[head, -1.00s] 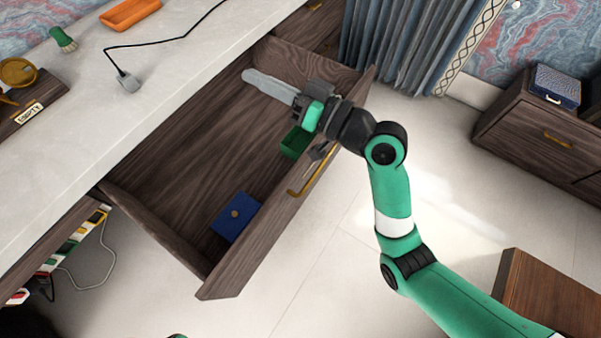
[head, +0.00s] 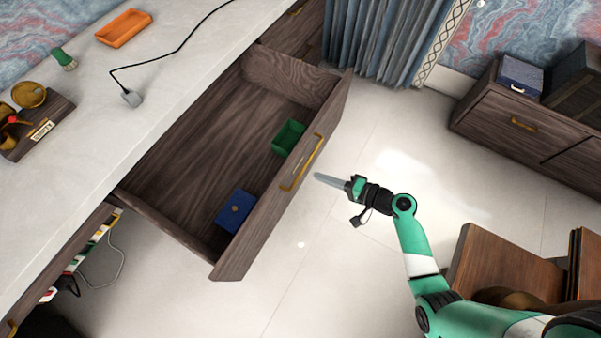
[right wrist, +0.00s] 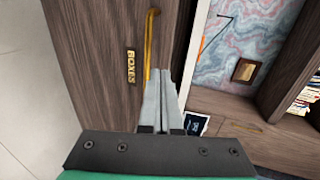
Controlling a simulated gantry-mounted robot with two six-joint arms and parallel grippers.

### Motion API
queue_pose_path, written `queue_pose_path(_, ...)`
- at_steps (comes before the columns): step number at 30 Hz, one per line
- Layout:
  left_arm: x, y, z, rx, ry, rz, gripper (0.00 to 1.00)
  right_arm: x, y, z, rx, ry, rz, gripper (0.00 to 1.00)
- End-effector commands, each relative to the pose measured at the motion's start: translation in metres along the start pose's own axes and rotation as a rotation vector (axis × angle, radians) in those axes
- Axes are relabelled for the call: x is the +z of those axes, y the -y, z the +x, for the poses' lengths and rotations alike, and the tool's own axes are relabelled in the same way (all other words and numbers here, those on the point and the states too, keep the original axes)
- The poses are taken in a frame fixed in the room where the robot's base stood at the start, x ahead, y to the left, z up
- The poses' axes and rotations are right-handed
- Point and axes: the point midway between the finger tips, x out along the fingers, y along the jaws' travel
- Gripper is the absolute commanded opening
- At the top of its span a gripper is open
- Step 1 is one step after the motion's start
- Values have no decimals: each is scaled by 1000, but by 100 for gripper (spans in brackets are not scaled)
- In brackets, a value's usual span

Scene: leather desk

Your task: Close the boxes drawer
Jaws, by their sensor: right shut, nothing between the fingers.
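The boxes drawer (head: 283,205) is pulled far out from under the desk, with a dark wood front and a brass handle (head: 302,160). A blue box (head: 234,211) and an open green box (head: 288,137) lie inside it. My right gripper (head: 318,176) is shut and empty, in front of the drawer front and just right of the handle. In the right wrist view the drawer front (right wrist: 95,60) carries a "BOXES" label (right wrist: 131,67) beside the handle (right wrist: 149,45). The shut fingers point towards the front near the handle; contact cannot be told. My left gripper is not in view.
The desk top (head: 150,110) holds an orange tray (head: 124,28), a green brush (head: 64,59) and a cable. Blue curtains (head: 375,40) hang behind the drawer. A brown wooden piece (head: 490,262) stands at the lower right.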

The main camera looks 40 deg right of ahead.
Motion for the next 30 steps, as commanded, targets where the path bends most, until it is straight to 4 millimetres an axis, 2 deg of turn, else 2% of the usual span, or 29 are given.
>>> queue_pose_path(1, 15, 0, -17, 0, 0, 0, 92, 1, -11, 7, -4, -1, -5, 0)
queue_pose_path(7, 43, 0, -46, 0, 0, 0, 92, 1, -9, 35, -6, -1, -5, 0)
queue_pose_path(9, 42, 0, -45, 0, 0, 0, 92, 1, -2, 48, -3, 1, -2, 0)
queue_pose_path(15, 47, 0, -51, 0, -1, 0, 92, 0, -1, 74, -2, -2, 0, 0)
queue_pose_path(30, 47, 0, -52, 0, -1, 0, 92, 1, 1, 80, -2, -4, 1, 0)
